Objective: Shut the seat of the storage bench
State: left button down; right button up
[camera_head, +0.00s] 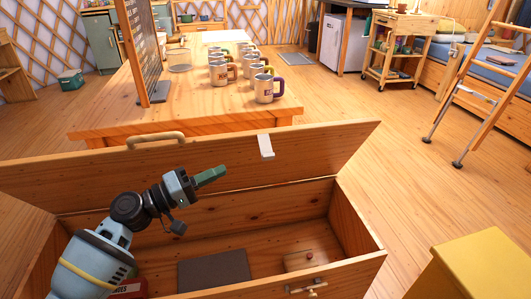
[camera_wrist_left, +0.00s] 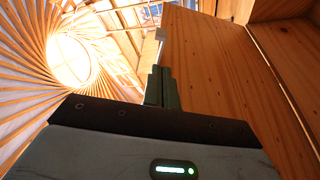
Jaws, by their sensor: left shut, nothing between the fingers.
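The storage bench (camera_head: 360,262) stands open in front of me. Its seat (camera_head: 315,152) is raised at the back, its inner face towards me. A tan handle (camera_head: 155,139) and a pale metal tab (camera_head: 265,147) sit along the seat's upper edge. My left gripper (camera_head: 212,176) is shut and empty, over the open box and in front of the seat's face; I cannot tell whether it touches. In the left wrist view its shut fingers (camera_wrist_left: 161,87) show beside the wooden seat (camera_wrist_left: 215,75). My right gripper is not in view.
Inside the box are a grey flat piece (camera_head: 214,270), a small wooden block (camera_head: 305,260) and a red item (camera_head: 130,289). A table (camera_head: 190,117) with several mugs stands close behind the raised seat. A yellow box (camera_head: 485,265) stands at right. Floor is clear between it and the bench.

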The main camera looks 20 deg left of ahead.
pick_arm(q)
jog(key=x, duration=1)
jog(key=shift+r, duration=0.35)
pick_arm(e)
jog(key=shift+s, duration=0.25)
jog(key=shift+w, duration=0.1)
